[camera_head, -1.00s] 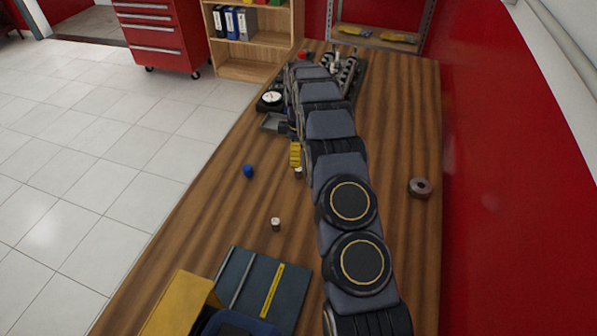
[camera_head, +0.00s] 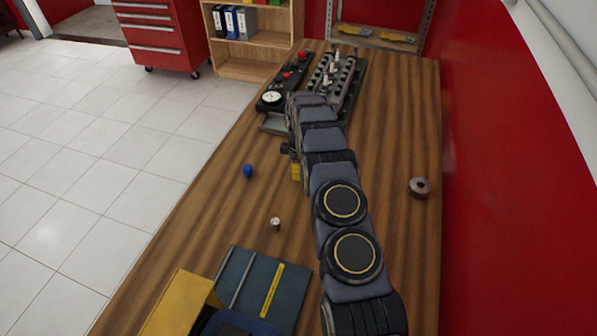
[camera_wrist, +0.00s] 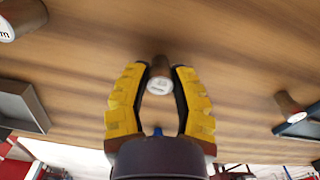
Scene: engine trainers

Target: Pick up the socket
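A small brown socket (camera_wrist: 159,77) with a pale, lettered end stands on the wooden table in the wrist view. My gripper (camera_wrist: 160,70) has its yellow-padded fingers apart, one on each side of this socket. I cannot tell whether either finger touches it. In the head view my gripper (camera_head: 296,172) is mostly hidden behind my arm, with only a bit of yellow showing, and the socket between the fingers is not visible there. Another small socket (camera_head: 275,223) stands on the table in front of a dark tray.
A thick brown ring (camera_head: 419,187) lies at the right. A blue ball-like thing (camera_head: 248,170) is near the left edge. A tray with a yellow bar (camera_head: 271,291) lies at the front, and engine parts (camera_head: 337,78) stand at the back. The wrist view shows two more cylinders, left (camera_wrist: 20,18) and right (camera_wrist: 287,103).

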